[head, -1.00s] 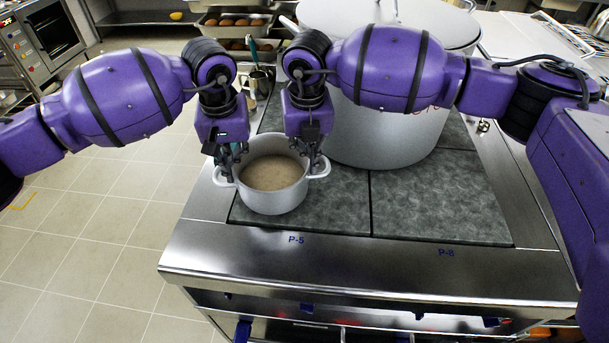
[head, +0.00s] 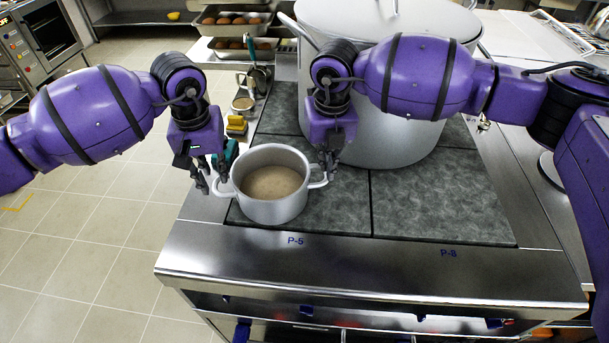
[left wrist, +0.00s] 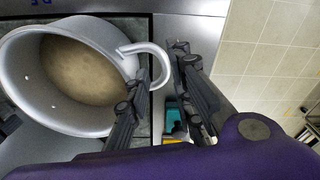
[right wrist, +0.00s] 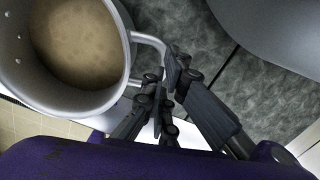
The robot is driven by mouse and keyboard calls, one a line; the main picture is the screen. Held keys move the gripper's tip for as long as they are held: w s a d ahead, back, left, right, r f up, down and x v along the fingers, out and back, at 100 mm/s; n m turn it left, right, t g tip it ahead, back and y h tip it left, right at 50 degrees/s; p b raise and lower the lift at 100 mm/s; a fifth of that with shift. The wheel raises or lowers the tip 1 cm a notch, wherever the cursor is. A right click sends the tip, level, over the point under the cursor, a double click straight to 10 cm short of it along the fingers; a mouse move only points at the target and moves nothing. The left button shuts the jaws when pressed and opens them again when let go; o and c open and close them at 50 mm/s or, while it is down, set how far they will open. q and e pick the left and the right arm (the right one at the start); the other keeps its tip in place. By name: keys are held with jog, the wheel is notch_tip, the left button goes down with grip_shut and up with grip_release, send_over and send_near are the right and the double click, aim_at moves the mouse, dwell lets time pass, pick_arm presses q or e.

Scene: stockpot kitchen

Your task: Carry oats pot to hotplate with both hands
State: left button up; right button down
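The oats pot (head: 275,208), a pale grey two-handled pot with beige oats inside, stands upright on the front-left hotplate (head: 345,213) marked P-5. My left gripper (head: 212,180) is open at the pot's left side, beside the left handle. In the left wrist view its fingers (left wrist: 163,80) are apart, with the handle (left wrist: 150,48) close to one of them.
A large lidded stockpot (head: 390,140) stands just behind and right of the oats pot. A yellow item (head: 236,125) and a small metal cup (head: 243,103) sit at the back left. The front-right hotplate (head: 440,212), marked P-8, has free room in front of the stockpot.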

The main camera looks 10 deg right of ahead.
jog(key=c, duration=2)
grip_release()
jog(key=shift+r, duration=0.1)
pick_arm(q)
notch_tip(320, 180, up, 12)
jog(key=s, duration=0.1)
pick_arm(e)
jog(key=r, duration=0.8)
jog(key=s+r, duration=0.1)
jog(key=r, duration=0.2)
jog(key=shift+r, duration=0.4)
